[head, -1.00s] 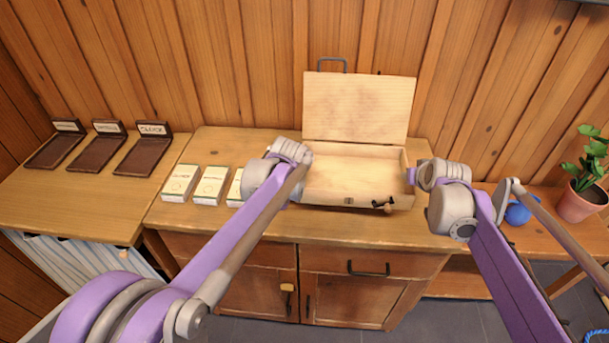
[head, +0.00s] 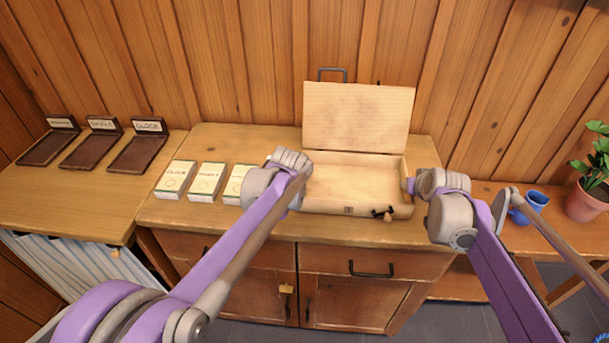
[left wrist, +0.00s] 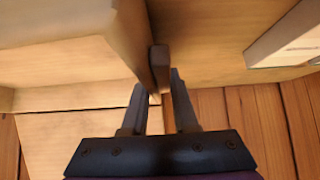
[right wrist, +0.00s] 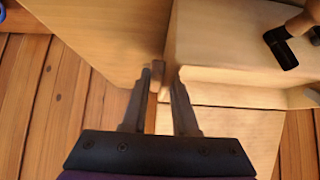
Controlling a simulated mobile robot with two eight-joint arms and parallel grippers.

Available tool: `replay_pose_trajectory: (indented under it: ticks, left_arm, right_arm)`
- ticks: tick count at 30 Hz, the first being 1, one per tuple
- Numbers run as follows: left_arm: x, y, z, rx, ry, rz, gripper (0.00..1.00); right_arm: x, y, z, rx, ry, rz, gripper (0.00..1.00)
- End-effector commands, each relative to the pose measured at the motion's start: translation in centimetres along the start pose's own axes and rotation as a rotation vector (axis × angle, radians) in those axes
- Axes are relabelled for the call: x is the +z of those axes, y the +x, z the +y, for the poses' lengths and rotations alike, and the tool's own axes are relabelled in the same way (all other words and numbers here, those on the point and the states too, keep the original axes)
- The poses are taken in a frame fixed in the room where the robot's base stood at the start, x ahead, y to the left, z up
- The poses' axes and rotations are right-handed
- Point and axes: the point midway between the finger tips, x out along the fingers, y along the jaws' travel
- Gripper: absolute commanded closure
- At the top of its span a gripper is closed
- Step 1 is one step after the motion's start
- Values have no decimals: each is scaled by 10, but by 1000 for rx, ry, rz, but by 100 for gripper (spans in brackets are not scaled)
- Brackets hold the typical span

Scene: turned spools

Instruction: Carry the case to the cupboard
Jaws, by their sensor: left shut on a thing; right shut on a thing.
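The case (head: 352,208) is a shallow pale wooden box with its lid (head: 357,118) raised at the back; its inside looks empty. It is over the top of the wooden cupboard (head: 245,225); I cannot tell whether it touches. A dark clasp with a wooden knob (head: 388,214) is on its front. My left gripper (left wrist: 158,86) is at the case's left side, shut on a small wooden side piece. My right gripper (right wrist: 155,86) is shut on a like piece at the right side. In the head view, my wrists largely hide both fingertip pairs.
Several white boxes (head: 207,182) stand left of the case, near my left arm. Dark labelled trays (head: 139,153) lie on the left table. A blue mug (head: 533,205) and a potted plant (head: 588,200) are at right. The plank wall is behind the lid.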

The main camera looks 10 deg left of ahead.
Motion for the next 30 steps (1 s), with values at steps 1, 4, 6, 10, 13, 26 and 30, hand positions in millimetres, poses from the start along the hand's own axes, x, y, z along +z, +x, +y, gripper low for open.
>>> replay_pose_trajectory:
  ticks: [1, 4, 6, 10, 13, 26, 30]
  left_arm:
    - [4, 5, 0, 0, 0, -1, 100]
    - [3, 4, 0, 0, 0, -1, 60]
    - [3, 4, 0, 0, 0, -1, 48]
    - [3, 3, 0, 0, 0, -1, 43]
    - [3, 3, 0, 0, 0, -1, 43]
    - [3, -48, 0, 1, 0, -1, 43]
    - [3, -77, 0, 1, 2, -1, 43]
  right_arm:
    - [4, 5, 0, 0, 0, -1, 100]
    - [4, 4, 0, 0, 0, -2, 60]
    - [3, 4, 0, 0, 0, -1, 48]
    - [3, 3, 0, 0, 0, -1, 43]
    - [3, 3, 0, 0, 0, -1, 43]
    - [3, 3, 0, 0, 0, -1, 43]
    - [3, 3, 0, 0, 0, -1, 43]
